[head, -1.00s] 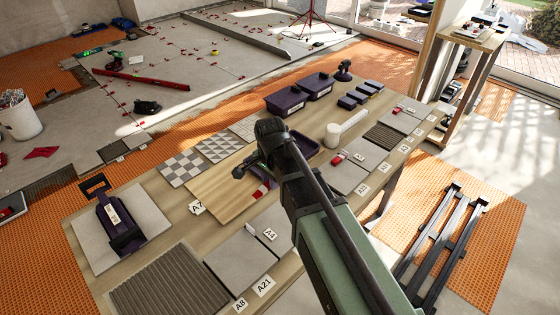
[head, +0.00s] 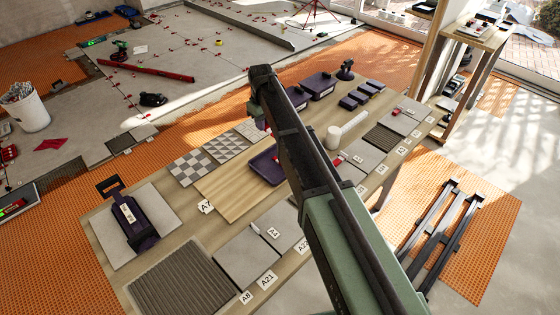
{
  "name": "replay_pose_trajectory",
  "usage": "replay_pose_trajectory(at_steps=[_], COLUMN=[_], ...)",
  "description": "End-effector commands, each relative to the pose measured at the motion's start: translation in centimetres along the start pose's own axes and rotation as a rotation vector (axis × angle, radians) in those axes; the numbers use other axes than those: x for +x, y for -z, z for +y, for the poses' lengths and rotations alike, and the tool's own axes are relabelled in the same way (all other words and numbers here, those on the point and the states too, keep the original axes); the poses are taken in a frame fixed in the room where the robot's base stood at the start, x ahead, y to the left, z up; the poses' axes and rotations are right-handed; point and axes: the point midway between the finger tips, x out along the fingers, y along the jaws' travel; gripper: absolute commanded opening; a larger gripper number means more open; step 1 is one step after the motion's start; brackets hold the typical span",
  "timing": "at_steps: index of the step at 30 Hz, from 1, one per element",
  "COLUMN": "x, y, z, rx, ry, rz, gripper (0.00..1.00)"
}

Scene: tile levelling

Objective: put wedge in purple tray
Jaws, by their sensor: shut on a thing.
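My gripper (head: 262,122) is raised at the far end of my arm, over the middle of the bench, mostly hidden behind the arm. A small red piece, seemingly the wedge (head: 268,130), shows just under it, and the gripper looks shut on it. The shallow purple tray (head: 265,168) lies on the bench at the edge of a wooden board, below and nearer than the gripper; my arm covers its right part. The wedge appears above and beyond the tray, apart from it.
A white cylinder (head: 345,132), checkered tiles (head: 195,168), grey tiles (head: 245,252) and a purple-handled tool (head: 135,220) lie around.

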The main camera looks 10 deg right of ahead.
Motion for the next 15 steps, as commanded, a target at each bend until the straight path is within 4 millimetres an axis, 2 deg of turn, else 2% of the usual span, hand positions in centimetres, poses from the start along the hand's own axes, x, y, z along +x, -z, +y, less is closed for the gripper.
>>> replay_pose_trajectory(at_steps=[1, 9, 12, 15], x=[1.8, 11.3, 14.4, 15.7], y=[0.0, 0.0, 0.0, 0.0], z=[0.0, 0.0, 0.0, 0.0], rx=[0.001, 0.002, 0.003, 0.003], ry=[0.000, 0.000, 0.000, 0.000], rz=[0.000, 0.000, 0.000, 0.000], gripper=[0.00, 0.00, 0.00, 0.00])
